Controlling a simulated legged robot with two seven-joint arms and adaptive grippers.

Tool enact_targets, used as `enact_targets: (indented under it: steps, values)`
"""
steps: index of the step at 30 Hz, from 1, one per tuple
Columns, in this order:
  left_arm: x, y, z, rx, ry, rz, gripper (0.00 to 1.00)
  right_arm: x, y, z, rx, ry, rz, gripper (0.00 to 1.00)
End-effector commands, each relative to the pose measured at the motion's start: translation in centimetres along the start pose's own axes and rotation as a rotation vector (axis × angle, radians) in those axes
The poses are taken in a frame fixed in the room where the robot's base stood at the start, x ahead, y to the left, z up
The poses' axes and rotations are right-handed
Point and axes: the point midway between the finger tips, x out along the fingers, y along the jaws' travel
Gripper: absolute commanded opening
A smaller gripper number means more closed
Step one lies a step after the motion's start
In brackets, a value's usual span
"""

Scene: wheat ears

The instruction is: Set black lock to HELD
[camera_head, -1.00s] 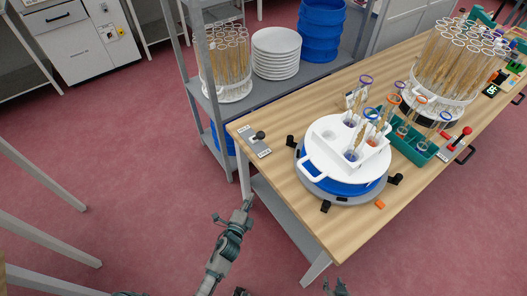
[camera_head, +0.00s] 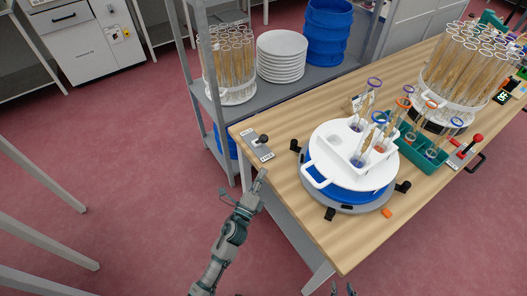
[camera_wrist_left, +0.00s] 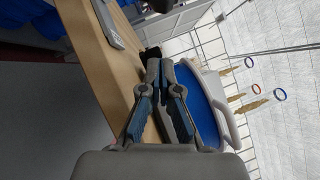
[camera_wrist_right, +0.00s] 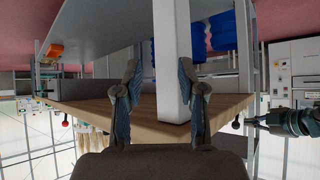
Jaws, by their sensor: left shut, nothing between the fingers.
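The black lock is a black-knobbed lever (camera_head: 262,139) on a grey plate (camera_head: 256,150) at the left corner of the wooden table. The plate's lettering is too small to read. The left wrist view shows a grey plate (camera_wrist_left: 112,25) at the upper left; its knob is not clear there. My left gripper (camera_head: 261,176) is shut and empty beside the table's left edge, nearer to me than the lock and apart from it. Its closed fingers also show in the left wrist view (camera_wrist_left: 160,66). My right gripper (camera_head: 343,289) barely shows at the bottom; the right wrist view shows it open (camera_wrist_right: 160,88).
A blue and white turntable (camera_head: 350,178) with black clamps and tubes stands right of the lock. A red-knobbed lever (camera_head: 476,139) and green rack (camera_head: 423,152) are farther right. A grey shelf (camera_head: 282,90) stands behind. In the right wrist view, a white leg (camera_wrist_right: 172,60) shows between the fingers.

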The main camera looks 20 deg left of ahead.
Motion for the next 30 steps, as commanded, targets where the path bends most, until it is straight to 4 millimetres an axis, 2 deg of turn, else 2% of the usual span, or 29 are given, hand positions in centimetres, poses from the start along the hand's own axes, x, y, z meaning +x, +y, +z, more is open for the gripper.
enact_targets:
  steps: [1,6,8,12,18,30]
  values:
    - [1.3,-0.1,0.1,0.002,-0.001,-0.003,0.0,-0.1,0.0,0.1,0.0,-0.008,0.001,0.4]
    - [4.8,0.0,0.1,0.0,-0.001,-0.001,0.0,0.0,0.1,0.3,0.0,-0.014,0.002,0.4]
    - [5.8,0.0,0.5,0.003,-0.001,0.0,0.0,-0.1,0.1,0.1,0.0,-0.005,0.001,0.4]
    - [7.1,-0.1,1.9,0.003,0.0,-0.001,0.0,-0.6,0.1,0.9,-0.001,-0.054,0.003,0.4]
    - [7.9,0.0,2.8,-0.001,0.0,0.001,0.0,-0.7,0.2,1.4,0.0,-0.079,0.005,0.4]
    - [8.0,0.0,2.9,-0.002,0.0,0.002,0.0,-0.6,0.3,1.4,0.0,-0.084,0.006,0.4]
